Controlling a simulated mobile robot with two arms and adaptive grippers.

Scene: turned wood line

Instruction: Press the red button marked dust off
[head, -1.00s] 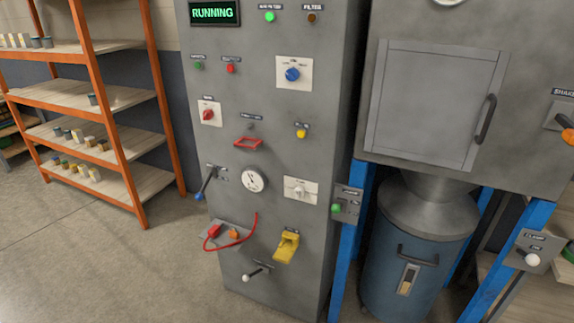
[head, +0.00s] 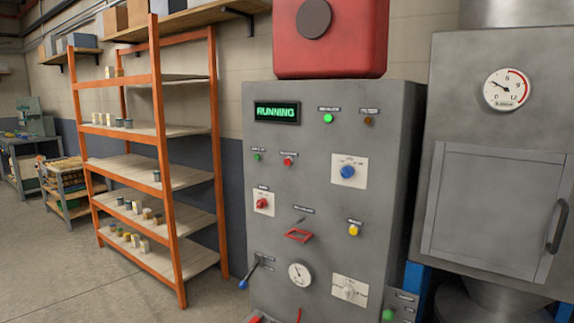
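A small red button (head: 288,161) sits on the upper left of the grey control cabinet (head: 330,225). A dark label is above it, too small to read for certain. A small green button (head: 257,157) is just to its left. The cabinet's display (head: 277,112) reads RUNNING in green letters. A green lamp (head: 328,119) glows to the right of the display, and the lamp beside it (head: 368,120) is dull brown. Neither of my grippers is in view.
Around the red button are a blue knob (head: 347,172), a red rotary switch (head: 262,203), a red guard frame (head: 298,236) and a yellow button (head: 353,230). A blue-tipped lever (head: 246,279) juts out lower left. Orange shelving (head: 165,150) stands left, a dust collector (head: 495,200) right.

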